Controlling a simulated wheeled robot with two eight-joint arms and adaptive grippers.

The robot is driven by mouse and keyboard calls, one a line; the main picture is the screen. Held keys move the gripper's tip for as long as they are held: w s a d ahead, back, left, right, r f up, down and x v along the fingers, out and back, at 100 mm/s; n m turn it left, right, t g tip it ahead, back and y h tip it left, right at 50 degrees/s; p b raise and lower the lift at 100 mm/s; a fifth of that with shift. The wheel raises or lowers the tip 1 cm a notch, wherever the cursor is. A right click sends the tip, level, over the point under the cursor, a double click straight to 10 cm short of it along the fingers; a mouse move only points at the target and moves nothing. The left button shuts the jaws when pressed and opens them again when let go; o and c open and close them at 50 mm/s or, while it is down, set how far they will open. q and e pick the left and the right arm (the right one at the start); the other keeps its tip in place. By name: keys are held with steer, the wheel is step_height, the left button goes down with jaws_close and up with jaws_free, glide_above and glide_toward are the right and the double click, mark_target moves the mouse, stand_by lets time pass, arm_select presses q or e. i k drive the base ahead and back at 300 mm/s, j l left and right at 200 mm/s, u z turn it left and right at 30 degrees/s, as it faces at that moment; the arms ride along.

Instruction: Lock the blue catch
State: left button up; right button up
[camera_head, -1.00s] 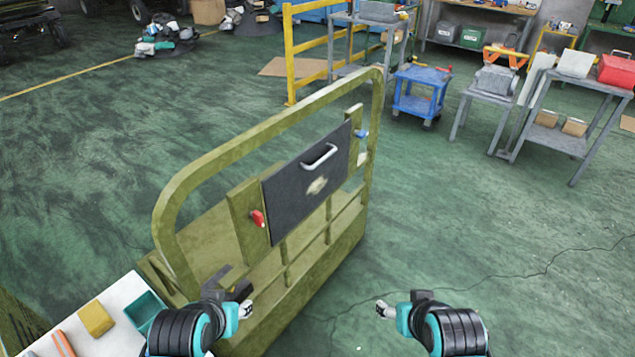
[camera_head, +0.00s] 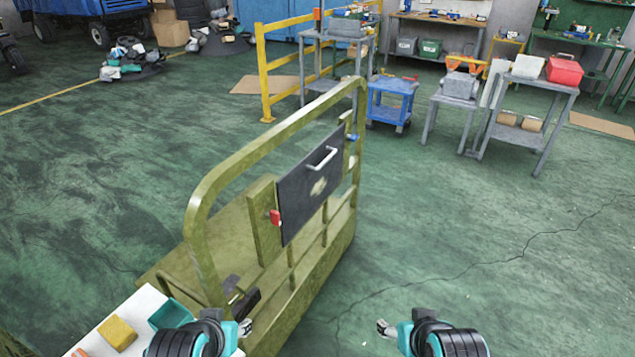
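The blue catch (camera_head: 353,137) is small and sits on the olive post at the far right edge of a dark panel (camera_head: 300,205). A red catch (camera_head: 275,217) sits at the panel's near left edge. The panel has a pale handle (camera_head: 321,159) and is mounted in an olive tubular frame (camera_head: 205,205). The catch positions are too small to tell. My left gripper (camera_head: 245,328) is low, in front of the frame's near end and apart from both catches. My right gripper (camera_head: 384,328) is over open floor, right of the frame. Neither visibly holds anything; finger openings are unclear.
A white-topped surface (camera_head: 93,340) with a yellow block (camera_head: 118,333) and a teal bin (camera_head: 170,314) is at lower left. A blue cart (camera_head: 391,101) and a grey table (camera_head: 545,85) stand behind. Green floor (camera_head: 480,220) to the right is clear.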

mark_target(355, 137)
steer(key=i+l, duration=0.2)
steer(key=l, duration=0.2)
steer(key=i+l, duration=0.15)
steer(key=l, duration=0.2)
steer(key=i+l+u, duration=0.1)
steer(key=l, duration=0.3)
steer(key=i+l, duration=0.25)
steer(key=l, duration=0.15)
